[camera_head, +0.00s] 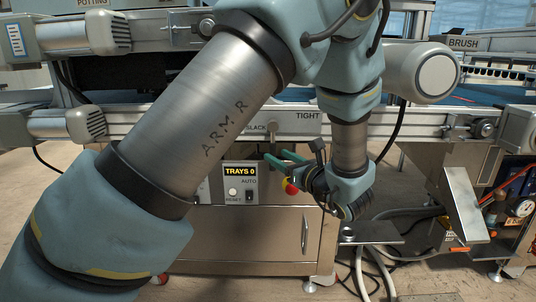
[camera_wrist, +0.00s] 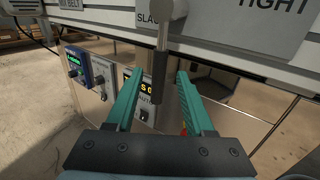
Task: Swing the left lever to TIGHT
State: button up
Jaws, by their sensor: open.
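The left lever (camera_head: 272,131) hangs from the conveyor rail between the SLACK plate (camera_head: 257,128) and the TIGHT plate (camera_head: 308,116). In the wrist view its pale pivot and dark grip (camera_wrist: 160,68) point almost straight down, right by the SLACK plate (camera_wrist: 150,14); the TIGHT plate (camera_wrist: 275,15) is off to the right. My gripper (camera_head: 281,158) is open below the rail. In the wrist view its green fingers (camera_wrist: 160,76) stand on either side of the dark grip, with visible gaps. I cannot tell how deep the grip sits between them.
A control box with a TRAYS 0 display (camera_head: 240,171) and a red-and-yellow button (camera_head: 290,187) are close by my gripper. A metal chute (camera_head: 466,205) and hoses (camera_head: 380,260) are at the lower right.

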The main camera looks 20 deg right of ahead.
jog(key=w, duration=0.4)
jog(key=w+a+b, duration=0.1)
jog(key=w, duration=0.1)
jog(key=shift+w, duration=0.2)
grip_shut()
dwell(1.2)
